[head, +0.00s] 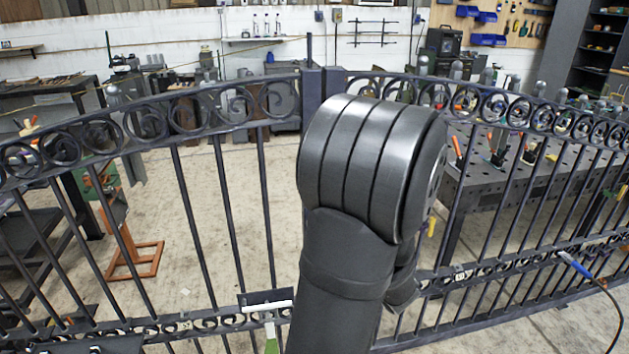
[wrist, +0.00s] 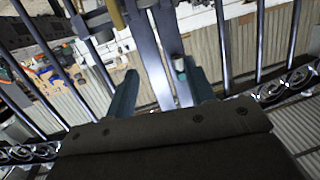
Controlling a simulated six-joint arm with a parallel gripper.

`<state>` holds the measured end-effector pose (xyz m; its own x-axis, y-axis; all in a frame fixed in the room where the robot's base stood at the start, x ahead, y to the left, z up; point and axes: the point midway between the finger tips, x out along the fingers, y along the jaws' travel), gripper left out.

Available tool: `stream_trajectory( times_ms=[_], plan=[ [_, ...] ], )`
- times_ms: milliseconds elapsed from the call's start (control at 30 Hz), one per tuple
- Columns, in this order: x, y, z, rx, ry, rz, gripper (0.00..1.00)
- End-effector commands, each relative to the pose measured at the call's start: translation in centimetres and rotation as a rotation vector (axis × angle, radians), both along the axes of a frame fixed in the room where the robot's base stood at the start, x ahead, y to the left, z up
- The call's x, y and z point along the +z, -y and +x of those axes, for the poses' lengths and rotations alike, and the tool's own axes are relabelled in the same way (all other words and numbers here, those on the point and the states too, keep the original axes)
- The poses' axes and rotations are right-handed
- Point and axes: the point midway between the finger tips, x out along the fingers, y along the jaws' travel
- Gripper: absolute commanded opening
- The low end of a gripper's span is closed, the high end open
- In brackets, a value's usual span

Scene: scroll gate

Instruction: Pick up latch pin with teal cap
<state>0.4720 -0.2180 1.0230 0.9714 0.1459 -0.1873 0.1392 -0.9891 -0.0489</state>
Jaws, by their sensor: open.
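My gripper (wrist: 160,70) is open in the wrist view, its two dark teal fingers apart, with dark gate uprights beyond and between them. A small upright cylinder with a pale grey-green end (wrist: 180,66) shows close to the inner side of the right finger. In the head view my arm hides the gripper and the middle of the gate, and no teal cap is seen there.
The dark scroll gate (head: 230,117) spans the view, with bars and a lower scroll rail. A green-handled tool with a white head (head: 268,307) is at the lower rail. A blue-handled tool (head: 574,264) is at right. A perforated metal table (head: 500,180) stands behind the gate.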

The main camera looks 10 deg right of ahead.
Motion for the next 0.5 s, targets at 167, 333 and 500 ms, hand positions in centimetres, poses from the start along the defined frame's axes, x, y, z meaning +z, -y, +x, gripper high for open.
stream_trajectory(
  times_ms=[167,333,500],
  plan=[
    [4.9,-2.3,0.3,-0.006,-0.060,-0.026,0.49],
    [9.2,-4.0,-0.1,-0.053,-0.098,-0.045,0.49],
    [12.3,-4.9,-0.8,-0.107,-0.108,-0.055,0.49]
  ],
)
